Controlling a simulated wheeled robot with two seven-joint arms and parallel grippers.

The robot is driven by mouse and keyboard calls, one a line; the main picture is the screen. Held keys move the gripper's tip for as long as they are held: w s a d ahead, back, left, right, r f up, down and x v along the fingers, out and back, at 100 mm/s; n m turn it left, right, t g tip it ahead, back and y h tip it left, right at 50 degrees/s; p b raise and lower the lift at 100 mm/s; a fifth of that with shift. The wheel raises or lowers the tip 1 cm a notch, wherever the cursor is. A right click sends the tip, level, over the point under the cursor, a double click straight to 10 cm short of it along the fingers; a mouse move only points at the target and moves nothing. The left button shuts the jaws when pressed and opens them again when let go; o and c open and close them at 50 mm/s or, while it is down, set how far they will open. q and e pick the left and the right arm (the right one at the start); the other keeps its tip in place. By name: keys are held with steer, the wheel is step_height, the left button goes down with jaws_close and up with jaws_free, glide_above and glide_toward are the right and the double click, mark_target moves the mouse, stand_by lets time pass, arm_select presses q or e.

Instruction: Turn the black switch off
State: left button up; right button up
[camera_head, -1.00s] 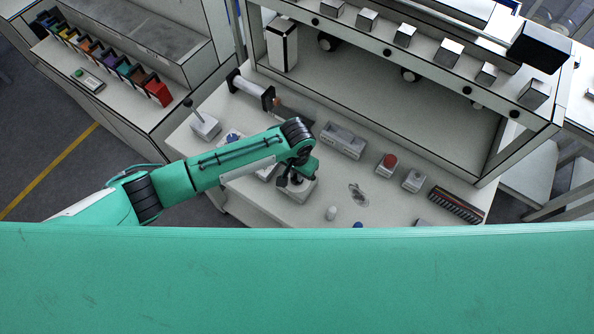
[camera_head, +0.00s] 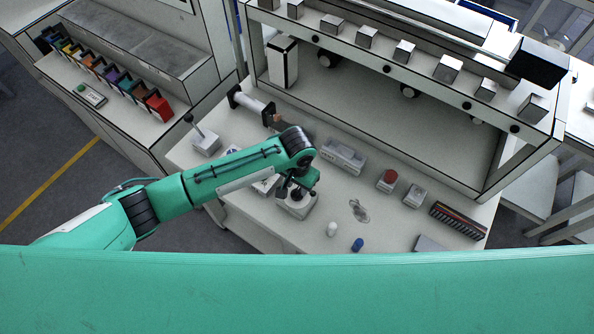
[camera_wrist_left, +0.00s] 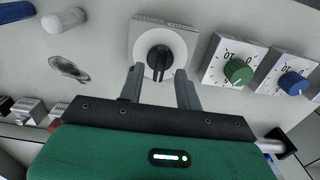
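The black switch is a round rotary knob (camera_wrist_left: 159,58) on a light grey box, in the top middle of the left wrist view. In the head view its box (camera_head: 296,207) lies on the bench, partly covered by my left gripper (camera_head: 293,190). In the left wrist view the fingers of my left gripper (camera_wrist_left: 160,86) are spread apart, with the knob's grip ridge between and just beyond their tips. They hold nothing; contact with the box cannot be told. My right gripper is not in view.
A green knob (camera_wrist_left: 238,71) and a blue knob (camera_wrist_left: 292,82) sit on boxes close beside the switch. A white cylinder (camera_head: 331,229), a blue cylinder (camera_head: 358,244) and a red button (camera_head: 390,176) are on the bench. A shelf (camera_head: 400,85) overhangs the back.

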mark_target(297, 191)
arm_select(q)
step_height(297, 191, up, 11)
steer(key=b, duration=0.2)
stand_by(0.6)
